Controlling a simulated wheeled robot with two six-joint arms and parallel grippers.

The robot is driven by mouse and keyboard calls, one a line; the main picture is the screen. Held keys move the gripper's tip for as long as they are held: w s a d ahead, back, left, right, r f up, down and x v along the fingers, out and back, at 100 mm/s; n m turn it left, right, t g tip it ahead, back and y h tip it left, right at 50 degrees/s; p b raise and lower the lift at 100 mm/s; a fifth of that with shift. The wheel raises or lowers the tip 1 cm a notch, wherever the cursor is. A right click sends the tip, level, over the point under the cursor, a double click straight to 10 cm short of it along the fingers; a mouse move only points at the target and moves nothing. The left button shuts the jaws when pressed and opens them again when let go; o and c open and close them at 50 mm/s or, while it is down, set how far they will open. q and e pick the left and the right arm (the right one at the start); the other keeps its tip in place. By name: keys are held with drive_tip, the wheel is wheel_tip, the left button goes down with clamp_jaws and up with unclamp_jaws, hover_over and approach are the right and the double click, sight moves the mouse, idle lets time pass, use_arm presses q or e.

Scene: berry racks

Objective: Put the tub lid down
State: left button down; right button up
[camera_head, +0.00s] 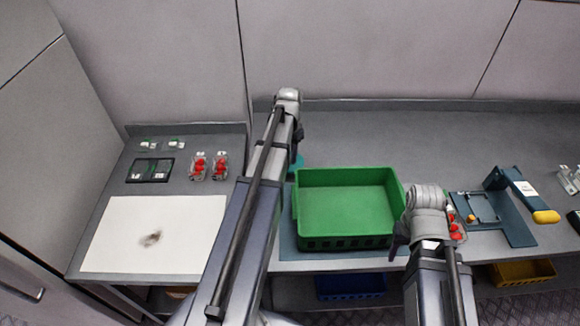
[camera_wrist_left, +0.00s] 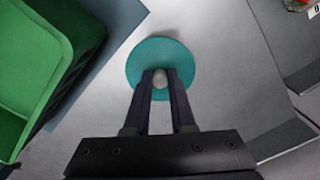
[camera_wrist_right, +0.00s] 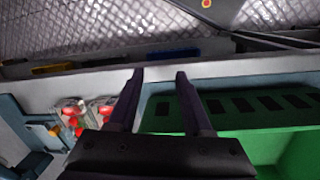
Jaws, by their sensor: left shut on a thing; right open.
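The tub lid is a round teal disc with a pale knob. In the left wrist view, the lid (camera_wrist_left: 180,58) lies over the grey bench, and my left gripper (camera_wrist_left: 160,80) is shut on its knob. In the head view, a sliver of the lid (camera_head: 298,161) shows behind my left arm, just left of the green crate's back corner. I cannot tell whether the lid touches the bench. My right gripper (camera_wrist_right: 160,76) is open and empty, near the front side of the green crate. In the head view its fingers are mostly hidden by its wrist.
The empty green crate (camera_head: 345,242) stands on a blue-grey mat. Clear punnets with red berries (camera_head: 198,166) stand at the left, beside a dark tray (camera_head: 150,170) and a stained white sheet (camera_head: 190,225). A blue fixture (camera_head: 515,225) with a yellow-ended handle is at the right. The bench behind the crate is clear.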

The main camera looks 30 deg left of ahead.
use_arm(q)
drive_tip(key=shift+f+b, duration=1.8)
drive_tip(key=shift+b, duration=0.05)
drive_tip(key=shift+f, duration=0.1)
drive_tip(key=shift+f, duration=0.15)
drive_tip(key=c, duration=0.8)
unclamp_jaws()
drive_tip(key=shift+o, duration=0.2)
drive_tip(key=shift+r, duration=0.2)
wheel_tip(320, 180, up, 12)
drive_tip(key=p, duration=1.2)
drive_tip(key=shift+r, duration=0.1)
drive_tip(key=shift+d, duration=0.1)
